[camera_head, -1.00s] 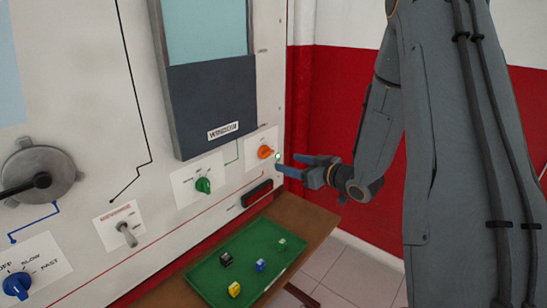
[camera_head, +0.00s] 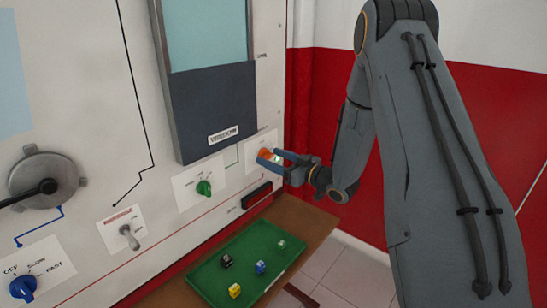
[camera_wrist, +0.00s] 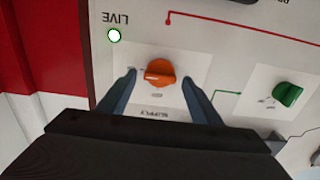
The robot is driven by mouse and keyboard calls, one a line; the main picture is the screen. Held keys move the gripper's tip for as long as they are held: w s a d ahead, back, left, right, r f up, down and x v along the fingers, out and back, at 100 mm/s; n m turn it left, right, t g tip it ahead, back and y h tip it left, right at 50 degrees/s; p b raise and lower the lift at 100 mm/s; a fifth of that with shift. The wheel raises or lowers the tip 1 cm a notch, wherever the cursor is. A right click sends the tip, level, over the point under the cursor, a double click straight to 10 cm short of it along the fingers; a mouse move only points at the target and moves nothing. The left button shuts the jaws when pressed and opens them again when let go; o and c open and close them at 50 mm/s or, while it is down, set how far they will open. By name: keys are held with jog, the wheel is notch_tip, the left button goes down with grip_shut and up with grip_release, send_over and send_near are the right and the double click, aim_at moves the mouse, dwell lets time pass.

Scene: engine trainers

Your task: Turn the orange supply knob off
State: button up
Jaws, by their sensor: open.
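The orange supply knob (camera_wrist: 160,73) sits on a white plate on the panel, with the word SUPPLY upside down below it in the wrist view. In the head view the knob (camera_head: 265,153) is partly hidden by my gripper (camera_head: 271,158). My gripper (camera_wrist: 160,82) is open, with one finger on each side of the knob in the wrist view. Gaps show between the fingers and the knob there. I cannot tell how deep the fingertips are relative to the knob. A lit lamp (camera_wrist: 114,36) marked LIVE is near the knob.
A green knob (camera_head: 204,187) is left of the supply knob. A toggle switch (camera_head: 130,237) and a blue speed knob (camera_head: 23,286) are farther left. Below, a green tray (camera_head: 211,283) with several small blocks lies on a wooden shelf (camera_head: 319,224).

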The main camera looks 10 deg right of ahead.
jog(key=c, duration=1.1)
jog(key=shift+n+b, duration=0.3)
jog(key=n+b, duration=0.2)
jog(key=n, duration=0.1)
jog(key=shift+f+n+b, duration=0.1)
jog(key=shift+n+b, duration=0.2)
jog(key=shift+n, duration=0.1)
jog(key=n+b, duration=0.3)
jog(key=n, duration=0.1)
jog(key=shift+a+f, duration=0.1)
jog(key=shift+a, duration=0.05)
jog(key=n+b, duration=0.5)
jog(key=shift+f+n+b, duration=0.1)
jog(key=shift+n+b, duration=0.2)
jog(key=shift+n, duration=0.1)
jog(key=n+b, duration=0.3)
jog(key=shift+s+b, duration=0.1)
jog(key=shift+b, duration=0.2)
jog(key=shift+n, duration=0.5)
